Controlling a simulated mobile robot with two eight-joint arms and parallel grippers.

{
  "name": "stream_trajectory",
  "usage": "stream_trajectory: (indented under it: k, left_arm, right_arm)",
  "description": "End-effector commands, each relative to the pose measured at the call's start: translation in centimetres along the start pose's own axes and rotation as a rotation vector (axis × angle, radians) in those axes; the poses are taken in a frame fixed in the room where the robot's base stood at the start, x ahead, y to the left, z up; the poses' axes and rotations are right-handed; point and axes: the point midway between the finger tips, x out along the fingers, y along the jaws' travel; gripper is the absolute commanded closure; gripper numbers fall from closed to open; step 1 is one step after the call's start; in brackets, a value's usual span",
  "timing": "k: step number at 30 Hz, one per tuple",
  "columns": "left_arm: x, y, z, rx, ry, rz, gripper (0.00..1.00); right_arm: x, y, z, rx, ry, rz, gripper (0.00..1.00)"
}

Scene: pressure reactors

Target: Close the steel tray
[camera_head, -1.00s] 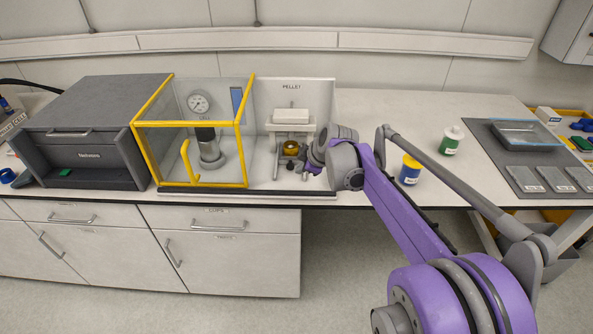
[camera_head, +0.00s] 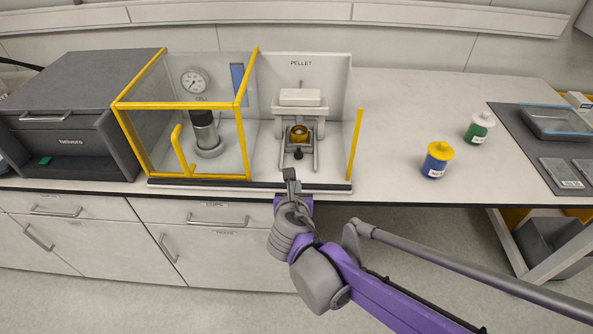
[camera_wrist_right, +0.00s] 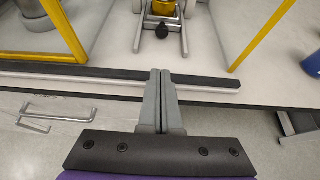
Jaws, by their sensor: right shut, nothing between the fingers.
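The steel tray (camera_head: 313,155) is a pale metal slide with side rails under the white press block in the PELLET bay. It projects forward from the block. A brass-coloured round die (camera_head: 299,133) sits on it and a small black knob (camera_head: 298,154) is at its front. The tray's front also shows at the top of the right wrist view (camera_wrist_right: 183,42), with the knob (camera_wrist_right: 162,31). My right gripper (camera_head: 291,174) is shut and empty, in front of the bay near the bench edge, apart from the knob. It also shows in the wrist view (camera_wrist_right: 161,74). My left gripper is out of view.
A yellow-framed clear guard (camera_head: 185,104) with a gauge stands left of the bay, and a yellow-edged panel (camera_head: 355,145) bounds its right. A dark rail (camera_head: 250,184) runs along the front. A blue jar (camera_head: 436,160) and green jar (camera_head: 479,127) stand to the right.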

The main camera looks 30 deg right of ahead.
Motion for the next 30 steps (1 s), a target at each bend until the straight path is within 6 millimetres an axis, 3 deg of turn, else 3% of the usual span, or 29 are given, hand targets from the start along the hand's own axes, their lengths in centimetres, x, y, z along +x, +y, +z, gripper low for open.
stream_trajectory:
  k: [15, 21, 30]
  left_arm:
    - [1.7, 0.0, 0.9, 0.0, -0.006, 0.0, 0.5]
    - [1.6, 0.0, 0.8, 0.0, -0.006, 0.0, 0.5]
    - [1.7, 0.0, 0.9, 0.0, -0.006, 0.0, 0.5]
  right_arm:
    - [10.1, -0.2, 0.2, 0.006, 0.001, -0.005, 1.0]
    - [12.2, -0.2, 1.7, 0.006, 0.002, -0.004, 1.0]
    - [12.9, -0.1, 2.1, 0.007, 0.002, -0.003, 1.0]
